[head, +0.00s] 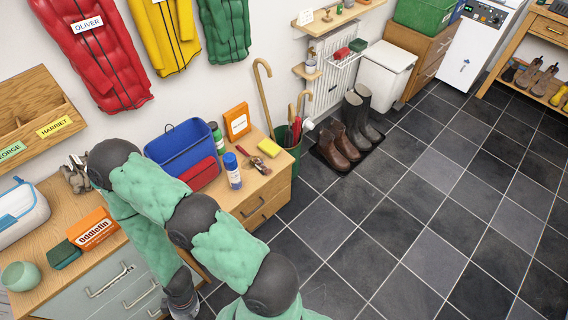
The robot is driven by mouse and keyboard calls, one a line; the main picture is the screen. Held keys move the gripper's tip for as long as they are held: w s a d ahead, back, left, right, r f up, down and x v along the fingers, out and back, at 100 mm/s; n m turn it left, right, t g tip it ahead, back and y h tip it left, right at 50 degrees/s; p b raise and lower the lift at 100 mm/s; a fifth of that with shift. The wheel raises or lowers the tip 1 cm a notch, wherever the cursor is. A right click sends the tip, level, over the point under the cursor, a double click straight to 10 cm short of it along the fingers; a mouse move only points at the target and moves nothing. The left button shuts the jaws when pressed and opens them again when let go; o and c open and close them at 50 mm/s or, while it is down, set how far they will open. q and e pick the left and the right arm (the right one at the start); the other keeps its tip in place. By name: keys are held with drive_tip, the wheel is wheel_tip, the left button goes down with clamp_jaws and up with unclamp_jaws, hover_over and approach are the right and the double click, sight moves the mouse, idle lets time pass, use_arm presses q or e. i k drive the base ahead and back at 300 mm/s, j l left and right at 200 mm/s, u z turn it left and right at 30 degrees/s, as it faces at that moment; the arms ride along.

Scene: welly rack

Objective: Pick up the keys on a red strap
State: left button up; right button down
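A small red strap-like item (241,150) lies on the wooden cabinet top, between the blue spray can and the yellow sponge. It looks like the keys' red strap, but the keys are too small to make out. One green-sleeved arm of mine, which I take for the left, reaches up and bends back down in front of the cabinets. Its gripper (182,307) hangs low at the bottom left, well away from the strap. Its fingers are too small and cut off to read. My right gripper is not in view.
A green bin (287,164) with canes stands right of the cabinet.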

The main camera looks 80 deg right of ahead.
sight(257, 162)
drive_tip(key=z, duration=2.45)
drive_tip(key=i+l, duration=0.3)
drive_tip(key=l, duration=0.15)
drive_tip(key=i+l+u, duration=0.1)
drive_tip(key=i+l, duration=0.55)
drive_tip(key=l, duration=0.25)
drive_tip(key=i+l+u, duration=0.1)
drive_tip(key=i+l, duration=0.2)
drive_tip(key=l, duration=0.15)
